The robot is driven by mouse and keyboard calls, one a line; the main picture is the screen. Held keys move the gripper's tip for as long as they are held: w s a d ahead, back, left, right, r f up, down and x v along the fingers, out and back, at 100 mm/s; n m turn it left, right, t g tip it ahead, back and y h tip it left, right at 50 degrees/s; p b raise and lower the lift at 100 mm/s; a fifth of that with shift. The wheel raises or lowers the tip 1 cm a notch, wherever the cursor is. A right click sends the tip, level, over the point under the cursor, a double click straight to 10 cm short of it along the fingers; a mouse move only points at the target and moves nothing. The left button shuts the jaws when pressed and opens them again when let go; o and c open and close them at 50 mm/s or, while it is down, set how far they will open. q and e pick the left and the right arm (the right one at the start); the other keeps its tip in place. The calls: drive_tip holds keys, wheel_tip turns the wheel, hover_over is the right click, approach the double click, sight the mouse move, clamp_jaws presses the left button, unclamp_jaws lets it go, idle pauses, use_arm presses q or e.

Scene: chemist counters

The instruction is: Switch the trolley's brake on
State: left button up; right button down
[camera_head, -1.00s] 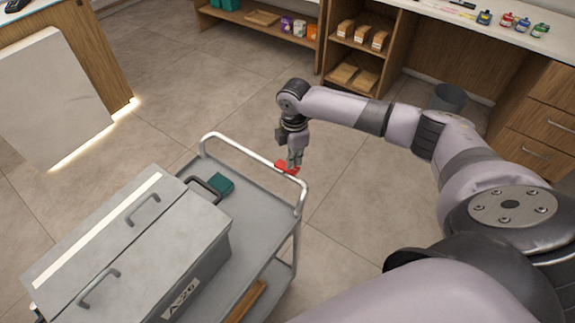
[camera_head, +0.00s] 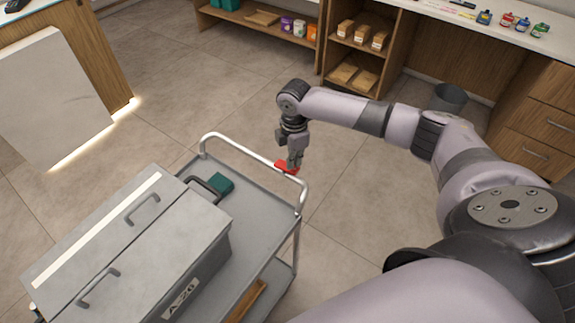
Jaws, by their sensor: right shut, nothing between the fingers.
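The trolley (camera_head: 262,210) is a grey metal cart with a silver push rail (camera_head: 240,148) at its far end. A red brake lever (camera_head: 281,166) sits on that rail, right of its middle. My right gripper (camera_head: 293,163) is shut and empty, pointing down at the red lever. Its fingertips overlap the lever in the picture and partly hide it; I cannot tell whether they touch. My left gripper is not in view.
A large grey metal case (camera_head: 150,245) with handles and a small teal box (camera_head: 220,184) stand on the trolley's top. A bin (camera_head: 449,98) stands by the wooden counters (camera_head: 540,115) at the right. The tiled floor beyond the rail is clear.

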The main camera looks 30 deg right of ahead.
drive_tip(key=shift+f+b, duration=0.4)
drive_tip(key=shift+f, duration=0.65)
idle(0.4)
drive_tip(key=shift+r, duration=0.1)
wheel_tip(320, 180, up, 7)
drive_tip(key=p, duration=0.7)
drive_tip(key=shift+p, duration=0.4)
